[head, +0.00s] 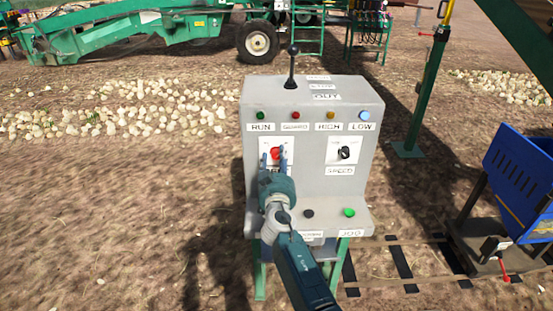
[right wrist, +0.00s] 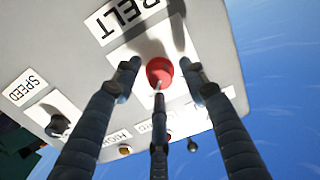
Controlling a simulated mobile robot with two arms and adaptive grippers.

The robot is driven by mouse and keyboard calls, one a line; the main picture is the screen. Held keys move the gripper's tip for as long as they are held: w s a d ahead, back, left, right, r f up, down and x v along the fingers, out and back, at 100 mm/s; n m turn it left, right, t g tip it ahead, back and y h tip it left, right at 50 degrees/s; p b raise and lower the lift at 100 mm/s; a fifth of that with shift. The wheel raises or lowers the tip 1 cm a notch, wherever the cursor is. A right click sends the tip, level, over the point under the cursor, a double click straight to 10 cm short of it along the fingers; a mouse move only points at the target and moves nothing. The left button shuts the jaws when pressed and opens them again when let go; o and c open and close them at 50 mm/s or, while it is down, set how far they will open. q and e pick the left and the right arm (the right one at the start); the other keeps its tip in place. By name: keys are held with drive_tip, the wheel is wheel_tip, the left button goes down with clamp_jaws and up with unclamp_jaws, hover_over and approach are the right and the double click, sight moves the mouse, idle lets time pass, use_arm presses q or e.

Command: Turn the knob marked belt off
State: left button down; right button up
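The red belt knob (head: 276,153) sits on a white plate on the left of the grey control box's (head: 308,185) front. The knob's marker direction is hard to read. My left gripper is not in view.
A black speed knob (head: 344,153) is to the right. A black lever (head: 292,65) rises from the top. Black (head: 308,213) and green (head: 349,212) buttons sit on the lower ledge. A blue crate (head: 522,180) stands at right.

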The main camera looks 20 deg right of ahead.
drive_tip(key=c, duration=0.8)
clamp_jaws()
drive_tip(key=shift+f, duration=0.1)
drive_tip(key=shift+n+b, duration=0.5)
drive_tip(key=shift+n, duration=0.4)
drive_tip(key=shift+f+n+b, duration=0.1)
drive_tip(key=shift+n+b, duration=0.35)
drive_tip(key=shift+n, duration=0.75)
drive_tip(key=n, duration=0.3)
drive_tip(key=shift+d+n+b, duration=0.1)
drive_tip(key=shift+n+b, duration=0.2)
drive_tip(key=shift+b, duration=0.05)
drive_tip(key=n, duration=0.4)
drive_tip(key=shift+n, duration=0.3)
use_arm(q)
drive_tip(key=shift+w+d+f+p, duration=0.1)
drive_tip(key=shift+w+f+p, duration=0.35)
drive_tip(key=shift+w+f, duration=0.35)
use_arm(e)
drive_tip(key=n, duration=0.5)
drive_tip(key=shift+d+r, duration=0.1)
drive_tip(key=shift+r, duration=0.15)
drive_tip(key=shift+n, duration=0.4)
